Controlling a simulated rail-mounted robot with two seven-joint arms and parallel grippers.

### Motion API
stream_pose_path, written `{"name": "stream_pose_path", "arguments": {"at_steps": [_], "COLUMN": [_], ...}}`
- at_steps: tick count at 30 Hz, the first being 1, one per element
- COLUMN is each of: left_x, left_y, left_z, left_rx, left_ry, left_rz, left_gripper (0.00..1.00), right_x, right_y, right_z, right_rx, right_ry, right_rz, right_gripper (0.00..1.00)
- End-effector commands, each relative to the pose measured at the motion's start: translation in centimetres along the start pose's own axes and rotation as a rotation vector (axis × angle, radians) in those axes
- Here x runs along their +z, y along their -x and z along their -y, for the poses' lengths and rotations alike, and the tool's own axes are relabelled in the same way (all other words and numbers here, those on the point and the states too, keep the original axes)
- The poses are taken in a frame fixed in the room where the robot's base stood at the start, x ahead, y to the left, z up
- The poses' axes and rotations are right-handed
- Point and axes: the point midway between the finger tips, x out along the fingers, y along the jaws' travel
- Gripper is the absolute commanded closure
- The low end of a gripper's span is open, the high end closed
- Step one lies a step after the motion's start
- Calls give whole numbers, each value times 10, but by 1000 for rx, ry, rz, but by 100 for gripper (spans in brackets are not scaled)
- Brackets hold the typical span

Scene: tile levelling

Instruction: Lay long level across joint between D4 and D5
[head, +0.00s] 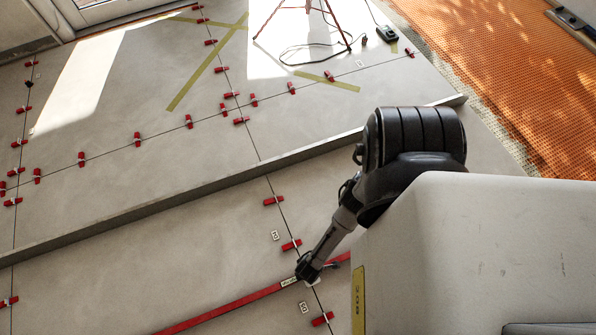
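A long red level (225,308) with a small pale label runs from the bottom edge up to the right. It crosses a thin tile joint (281,221) between two small marked tags (275,235), whose lettering I cannot read surely. My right gripper (309,275) comes in from the right and is down at the level, over the joint. Its fingers are small and dark, so I cannot tell whether they grip the level. Whether the level rests flat on the tiles is also unclear. My arm hides part of its right end. My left gripper is not in view.
A long grey bar or raised edge (190,187) crosses the floor beyond the level. Red clips (274,201) line the joints. A red tripod (309,8) with a cable stands at the back. Orange matting (510,70) lies right. Bare tile lies left of the joint.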

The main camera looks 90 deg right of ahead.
Motion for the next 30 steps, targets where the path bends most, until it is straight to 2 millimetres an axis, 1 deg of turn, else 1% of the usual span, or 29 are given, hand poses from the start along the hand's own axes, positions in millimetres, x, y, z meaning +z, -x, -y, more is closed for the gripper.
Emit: {"name": "stream_pose_path", "arguments": {"at_steps": [24,25,30], "left_x": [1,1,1], "left_y": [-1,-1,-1], "left_z": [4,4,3], "left_rx": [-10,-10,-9], "left_ry": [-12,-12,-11], "left_rz": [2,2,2], "left_gripper": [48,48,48], "right_x": [-2,-2,-1], "right_y": [-4,-4,-5], "right_z": [0,0,0], "right_rx": [-1,-1,-1], "right_ry": [0,0,0], "right_rz": [-3,-3,-2], "right_gripper": [100,72,55]}}
